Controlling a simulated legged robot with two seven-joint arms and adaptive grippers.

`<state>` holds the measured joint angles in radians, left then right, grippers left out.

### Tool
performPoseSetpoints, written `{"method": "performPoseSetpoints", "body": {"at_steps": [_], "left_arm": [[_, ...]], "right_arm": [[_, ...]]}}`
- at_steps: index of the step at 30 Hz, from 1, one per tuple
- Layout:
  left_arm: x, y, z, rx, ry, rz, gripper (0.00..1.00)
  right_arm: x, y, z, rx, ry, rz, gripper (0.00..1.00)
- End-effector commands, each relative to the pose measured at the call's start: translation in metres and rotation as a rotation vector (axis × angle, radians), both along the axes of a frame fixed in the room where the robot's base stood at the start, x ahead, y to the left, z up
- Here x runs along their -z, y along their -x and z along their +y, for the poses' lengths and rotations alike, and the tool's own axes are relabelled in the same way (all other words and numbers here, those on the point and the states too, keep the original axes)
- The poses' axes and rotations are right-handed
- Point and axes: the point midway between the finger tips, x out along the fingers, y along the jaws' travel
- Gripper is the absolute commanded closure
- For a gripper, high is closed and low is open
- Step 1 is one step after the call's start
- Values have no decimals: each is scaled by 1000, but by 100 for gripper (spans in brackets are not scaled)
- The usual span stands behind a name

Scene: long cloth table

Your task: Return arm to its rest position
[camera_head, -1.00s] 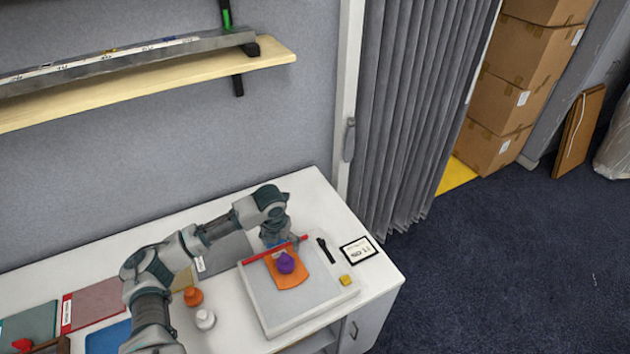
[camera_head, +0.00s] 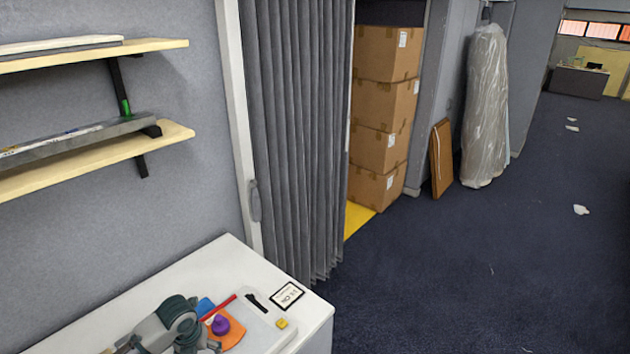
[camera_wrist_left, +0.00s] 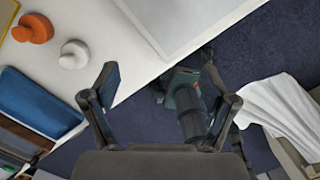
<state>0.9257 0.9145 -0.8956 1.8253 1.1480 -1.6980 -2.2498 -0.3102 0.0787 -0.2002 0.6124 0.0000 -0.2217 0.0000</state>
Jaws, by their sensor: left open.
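My left gripper (camera_wrist_left: 160,78) shows in the left wrist view with its two fingers spread wide and nothing between them. It hangs near the table's front edge, with dark floor visible beyond. Part of my left arm shows at the bottom left of the head view, in front of the table; the fingers cannot be made out there.
On the table (camera_head: 215,265) are a purple piece (camera_head: 221,325) on an orange sheet (camera_head: 236,338), a red stick (camera_head: 219,308), a yellow cube (camera_head: 282,323) and a framed card (camera_head: 288,296). The wrist view shows orange (camera_wrist_left: 33,28) and white (camera_wrist_left: 75,54) knobs.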

Motion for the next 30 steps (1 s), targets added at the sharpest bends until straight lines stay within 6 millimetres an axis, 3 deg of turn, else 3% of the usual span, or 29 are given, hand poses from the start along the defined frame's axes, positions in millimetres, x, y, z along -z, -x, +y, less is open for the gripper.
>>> {"method": "performPoseSetpoints", "body": {"at_steps": [5,11,17,20,24,30], "left_arm": [[22,9,-25,-88,32,-9,15],[53,27,-61,-249,97,-23,15],[88,59,-107,-526,217,-26,15],[107,83,-134,-760,313,-14,15],[129,128,-158,-1261,474,34,15],[145,177,-148,-1880,586,72,15]], "right_arm": [[-2,-23,2,0,-4,-36,100],[-1,-21,1,0,-3,-32,100],[-1,-14,1,0,-2,-21,100],[-1,-9,0,0,-1,-13,100],[0,-8,0,0,0,-11,100],[-1,-12,0,0,0,-16,100]]}}
